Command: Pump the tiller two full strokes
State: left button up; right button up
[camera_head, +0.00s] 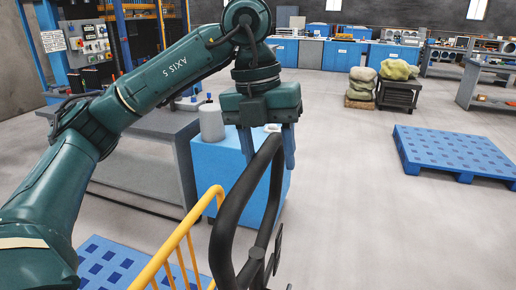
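The tiller (228,222) is a black tubular loop handle rising from the bottom centre. Its bend leans up to the right, with its top close under my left gripper. My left gripper (268,158) points down with two blue fingers spread apart. The top bend of the tiller shows between the fingers, close to the right one; I cannot tell whether they touch. A gap shows between the left finger and the bar. The lower end of the tiller is cut off by the frame. My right gripper is not in view.
A yellow rail (178,243) stands left of the tiller, beside a blue pallet (100,262). A blue cabinet (215,165) and a grey workbench (150,165) stand behind. Another blue pallet (460,150) lies at right. The floor at right centre is clear.

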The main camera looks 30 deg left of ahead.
pick_arm(q)
jog(key=shift+r, duration=0.25)
